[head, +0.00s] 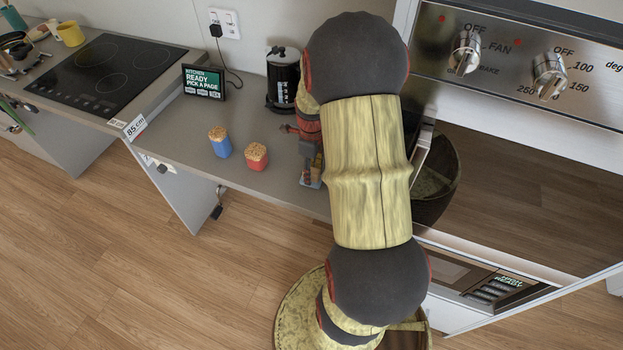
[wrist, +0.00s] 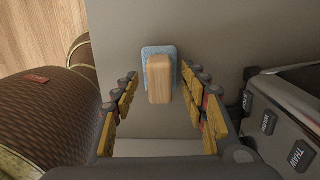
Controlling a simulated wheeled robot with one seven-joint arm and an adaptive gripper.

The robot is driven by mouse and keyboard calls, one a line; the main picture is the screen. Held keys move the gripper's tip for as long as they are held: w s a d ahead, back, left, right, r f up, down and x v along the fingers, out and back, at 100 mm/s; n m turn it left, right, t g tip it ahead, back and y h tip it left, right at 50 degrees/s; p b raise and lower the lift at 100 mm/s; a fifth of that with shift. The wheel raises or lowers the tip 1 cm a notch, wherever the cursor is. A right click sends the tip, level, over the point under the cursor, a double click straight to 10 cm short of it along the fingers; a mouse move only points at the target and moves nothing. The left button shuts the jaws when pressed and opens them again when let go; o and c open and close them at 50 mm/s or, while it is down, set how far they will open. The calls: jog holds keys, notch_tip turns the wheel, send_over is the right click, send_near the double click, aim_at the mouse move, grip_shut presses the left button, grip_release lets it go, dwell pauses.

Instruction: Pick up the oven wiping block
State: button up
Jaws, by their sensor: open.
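The wiping block (wrist: 159,82) shows in the wrist view as a wooden grip on a pale blue speckled pad, lying on the grey counter. My gripper (wrist: 158,92) is open, with one finger row on each side of the block. A gap shows between the fingers and the block, and nothing is held.
A blue tub (head: 219,143) and a red tub (head: 256,157) with tan tops stand left of my arm. A dark press pot (head: 283,80) and small sign (head: 203,82) stand behind. The oven (head: 530,160) is right. In the wrist view a dark appliance (wrist: 285,115) stands close right.

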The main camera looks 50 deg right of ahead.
jog(key=shift+f, duration=0.35)
jog(key=shift+c, duration=0.9)
grip_shut()
